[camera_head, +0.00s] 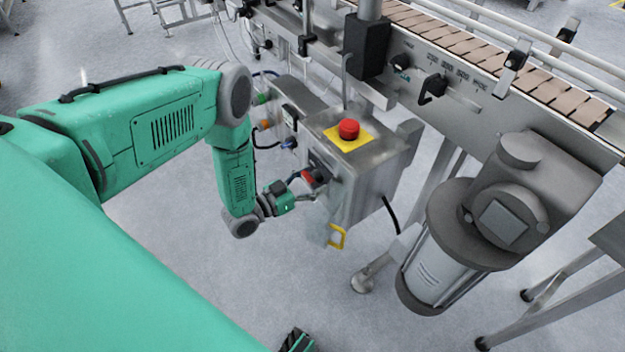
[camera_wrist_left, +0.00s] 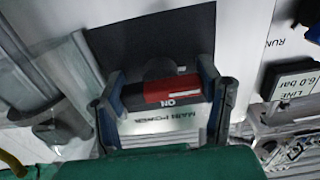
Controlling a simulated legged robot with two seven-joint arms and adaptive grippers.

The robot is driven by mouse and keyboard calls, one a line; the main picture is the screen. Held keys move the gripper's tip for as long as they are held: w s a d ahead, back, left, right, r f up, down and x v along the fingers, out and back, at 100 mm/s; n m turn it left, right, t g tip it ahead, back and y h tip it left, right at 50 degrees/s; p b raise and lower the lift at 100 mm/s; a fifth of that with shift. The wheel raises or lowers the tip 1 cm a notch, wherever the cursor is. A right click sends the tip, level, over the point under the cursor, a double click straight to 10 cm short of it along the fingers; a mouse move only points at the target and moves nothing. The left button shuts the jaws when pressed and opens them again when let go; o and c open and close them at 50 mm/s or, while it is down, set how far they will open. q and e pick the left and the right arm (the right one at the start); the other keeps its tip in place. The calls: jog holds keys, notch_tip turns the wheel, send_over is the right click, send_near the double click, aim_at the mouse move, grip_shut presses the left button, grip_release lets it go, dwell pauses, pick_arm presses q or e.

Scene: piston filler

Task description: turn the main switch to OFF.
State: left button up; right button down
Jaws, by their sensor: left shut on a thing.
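The main switch (camera_wrist_left: 172,90) has a red handle on a dark plate, with a plate reading MAIN POWER (camera_wrist_left: 165,122) beside it; the word ON shows at the handle. In the head view the red switch (camera_head: 308,176) is on the side of the grey control box (camera_head: 372,178). My left gripper (camera_wrist_left: 165,90) has a finger on each side of the red handle and is shut on it; in the head view the left gripper (camera_head: 306,190) reaches the box from the left.
A red emergency button (camera_head: 348,129) on a yellow plate tops the box. A conveyor (camera_head: 480,50) runs behind, and a grey motor (camera_head: 480,230) stands at right. A yellow-handled clear flap (camera_head: 337,236) hangs below the switch. A 6.0 bar label (camera_wrist_left: 297,84) is at right.

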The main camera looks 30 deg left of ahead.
pick_arm(q)
jog(key=o, duration=0.9)
jog(key=v, duration=1.2)
jog(key=shift+w+a+f, duration=0.1)
jog(key=shift+f, duration=0.05)
